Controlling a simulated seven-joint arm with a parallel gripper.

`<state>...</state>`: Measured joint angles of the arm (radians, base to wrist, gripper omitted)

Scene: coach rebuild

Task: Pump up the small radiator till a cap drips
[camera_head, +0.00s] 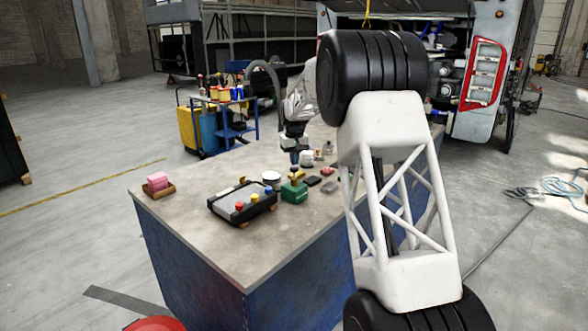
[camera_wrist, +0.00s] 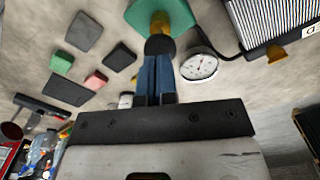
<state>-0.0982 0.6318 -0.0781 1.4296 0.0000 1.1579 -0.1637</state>
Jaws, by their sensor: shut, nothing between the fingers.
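A white dial gauge (camera_wrist: 198,66) sits beside the pump. My gripper (camera_head: 294,160) is shut and empty, pointing down just over the pump's dark knob (camera_wrist: 160,45); contact is unclear.
Several small dark, green and pink blocks (camera_wrist: 97,80) lie beside the pump. A pink block on a wooden tray (camera_head: 158,190) is at the bench's left corner. The bench front (camera_head: 235,245) is clear. A tool trolley (camera_head: 225,125) stands behind.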

